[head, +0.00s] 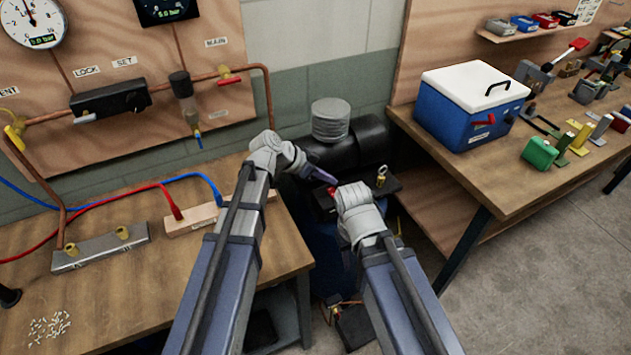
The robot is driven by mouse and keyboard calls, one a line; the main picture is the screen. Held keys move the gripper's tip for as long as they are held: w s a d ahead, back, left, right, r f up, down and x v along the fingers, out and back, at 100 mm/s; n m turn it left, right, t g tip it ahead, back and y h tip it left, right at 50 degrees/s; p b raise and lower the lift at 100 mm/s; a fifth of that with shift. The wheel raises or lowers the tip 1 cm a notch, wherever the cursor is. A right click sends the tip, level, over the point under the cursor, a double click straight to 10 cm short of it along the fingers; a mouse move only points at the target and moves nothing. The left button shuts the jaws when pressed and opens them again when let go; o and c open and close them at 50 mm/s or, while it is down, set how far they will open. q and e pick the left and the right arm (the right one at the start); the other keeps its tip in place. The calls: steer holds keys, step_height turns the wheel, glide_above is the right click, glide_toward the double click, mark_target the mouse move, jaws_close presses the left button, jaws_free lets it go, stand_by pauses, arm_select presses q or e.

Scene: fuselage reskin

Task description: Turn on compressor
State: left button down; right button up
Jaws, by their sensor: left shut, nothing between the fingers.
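The compressor stands in the gap between the two benches, with a black rounded body (373,140), a grey ribbed cylinder (330,120) on top and a blue tank (326,245) below. My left gripper (324,176) is shut and empty, its purple fingers pointing right over the compressor's top. A small red part (332,190) shows just below its tips; I cannot tell whether they touch. My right gripper (350,190) is just right of the red part, with its fingers hidden behind its wrist. A brass ring fitting (381,176) stands on the compressor beyond it.
The left bench (100,290) carries a metal manifold (100,249), hoses and a wooden block (190,221). Pipes, gauges and a red-handled MAIN valve (229,77) are on the panel above. A blue cooler (468,105) and tools fill the right bench (490,190). Floor is clear at lower right.

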mark_target(336, 190)
arm_select(q)
steer(key=shift+s+d+f+b, duration=0.15)
steer(key=shift+f+b, duration=1.4)
steer(key=shift+f, duration=0.5)
steer(key=shift+f, duration=0.1)
steer(key=shift+s+d+f+b, duration=0.1)
steer(key=shift+s+f+b, duration=0.05)
steer(key=shift+f+b, duration=0.25)
steer(key=shift+r, duration=0.25)
steer(key=shift+w+a+r+p, duration=0.2)
steer(key=shift+w+a+p, duration=0.2)
steer(key=shift+w, duration=0.3)
steer(key=shift+r, duration=0.15)
